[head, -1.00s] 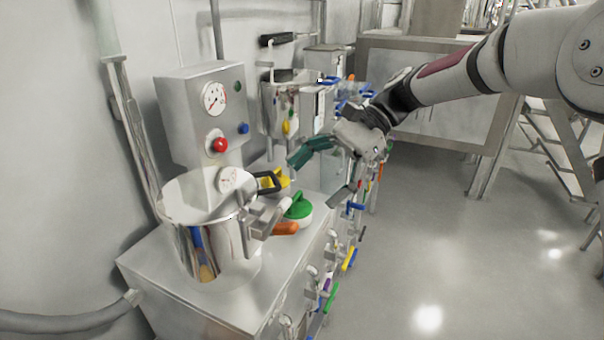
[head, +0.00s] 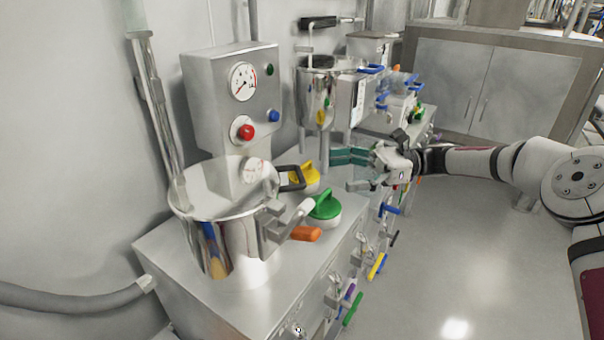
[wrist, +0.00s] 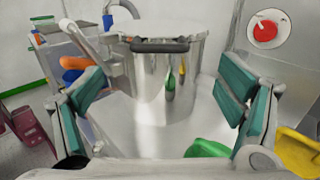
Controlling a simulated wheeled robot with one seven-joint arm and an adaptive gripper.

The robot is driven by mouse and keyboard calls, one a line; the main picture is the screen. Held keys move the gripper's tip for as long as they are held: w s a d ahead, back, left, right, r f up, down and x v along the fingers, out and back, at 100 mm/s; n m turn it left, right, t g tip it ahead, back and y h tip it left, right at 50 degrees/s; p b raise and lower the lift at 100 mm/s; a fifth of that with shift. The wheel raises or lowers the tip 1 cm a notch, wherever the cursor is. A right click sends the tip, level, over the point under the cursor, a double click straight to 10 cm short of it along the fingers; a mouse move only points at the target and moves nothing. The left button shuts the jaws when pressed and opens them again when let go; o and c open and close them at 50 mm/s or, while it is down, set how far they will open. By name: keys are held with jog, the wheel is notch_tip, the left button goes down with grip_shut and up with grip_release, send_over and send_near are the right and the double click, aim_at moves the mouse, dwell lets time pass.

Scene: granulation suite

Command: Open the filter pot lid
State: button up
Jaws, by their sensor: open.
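The steel filter pot (head: 235,250) stands on the bench at left in the head view, its flat shiny lid (head: 205,190) lying closed on top. A black handle (head: 291,178) sticks out at the rim on the side facing my gripper.
A green-handled item (head: 325,206) and a yellow-handled item (head: 305,174) sit on the bench between pot and gripper. A control box (head: 215,110) with gauge and red button stands behind the pot. A second steel vessel (head: 318,95) stands further back. The floor at right is clear.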

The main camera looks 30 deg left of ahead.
aim_at(300, 173)
jog(key=x, duration=0.9)
jog(key=shift+s+a+p, duration=0.2)
jog(key=shift+s+p, duration=0.05)
jog(key=shift+p, duration=0.15)
